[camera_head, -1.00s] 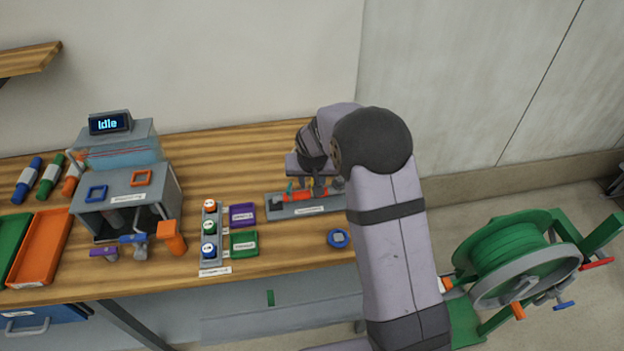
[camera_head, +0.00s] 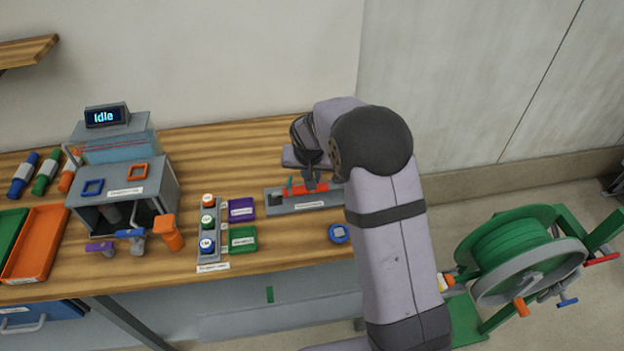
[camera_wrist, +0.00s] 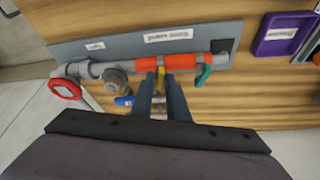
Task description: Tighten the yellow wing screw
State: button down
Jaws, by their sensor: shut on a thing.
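The yellow wing screw (camera_wrist: 160,77) shows as a small yellow strip between my fingertips in the wrist view. It sits at the orange-red sleeve (camera_wrist: 172,62) of a grey pipe assembly on a grey plate. My gripper (camera_wrist: 163,82) is shut on the wing screw, and its fingers hide part of it. In the head view my gripper (camera_head: 313,184) points down at the orange-red sleeve (camera_head: 308,189). The wing screw cannot be made out there, behind the fingers.
Near the sleeve are a teal lever (camera_wrist: 204,75), a red ring handle (camera_wrist: 65,89), a grey knob (camera_wrist: 115,77) and a blue part (camera_wrist: 124,100). A purple tray (camera_head: 241,208) and green tray (camera_head: 243,238) lie left of the plate. A green hose reel (camera_head: 515,255) stands at the right.

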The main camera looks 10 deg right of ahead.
jog(key=m+b, duration=0.1)
jog(key=b, duration=0.1)
jog(key=m+h+b, duration=0.1)
jog(key=m+b, duration=0.1)
jog(key=shift+w+a+f, duration=0.1)
jog(key=shift+a+f, duration=0.1)
jog(key=shift+f, duration=0.1)
jog(key=m, duration=0.1)
jog(key=m+h+b, duration=0.1)
jog(key=m+g+b, duration=0.1)
jog(key=shift+r+m, duration=0.25)
jog(key=shift+m, duration=0.15)
jog(key=m+g, duration=0.1)
jog(key=m, duration=0.1)
jog(key=m+g+h+p, duration=0.1)
jog(key=m, duration=0.1)
jog(key=shift+w+a+r+m, duration=0.1)
jog(key=shift+w+r+m, duration=0.1)
jog(key=shift+m, duration=0.1)
jog(key=shift+w+f+m+g+p, duration=0.1)
jog(key=shift+m+g+p, duration=0.5)
jog(key=shift+m+p, duration=0.85)
jog(key=shift+m, duration=0.35)
jog(key=c, duration=1.8)
grip_release()
